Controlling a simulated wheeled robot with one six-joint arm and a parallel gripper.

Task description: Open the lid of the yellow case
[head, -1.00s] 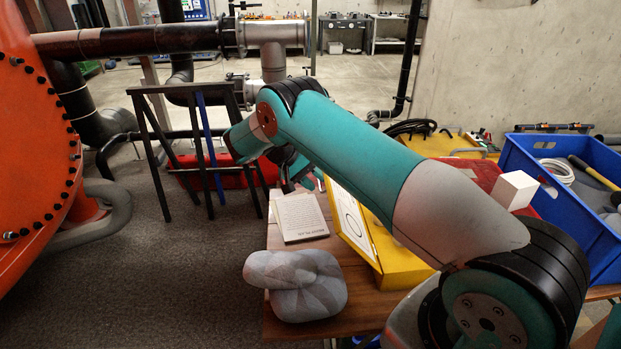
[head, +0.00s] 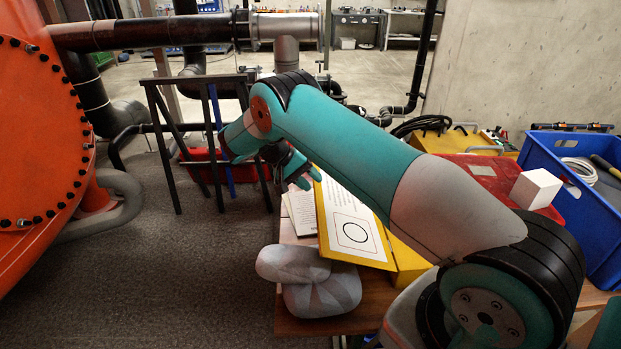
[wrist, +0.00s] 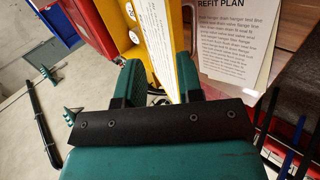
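The yellow case stands on the wooden table, with its body (head: 408,262) partly hidden behind my arm. Its lid (head: 352,225) is swung up and leans out to the left, its white inner face with text and a black circle showing. My gripper (head: 305,175) is just beyond the lid's far left corner. In the wrist view its teal fingers (wrist: 160,82) are apart, and the yellow edge and white text strip of the lid (wrist: 150,45) run behind the gap. I see nothing clamped between the fingers, though contact is hard to judge.
A printed plan sheet (head: 300,208) lies left of the lid, partly covered by it. A grey cushion-like object (head: 312,285) sits at the table's front left. A red case (head: 485,172) with a white block (head: 535,188) and a blue crate (head: 570,215) stand to the right.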

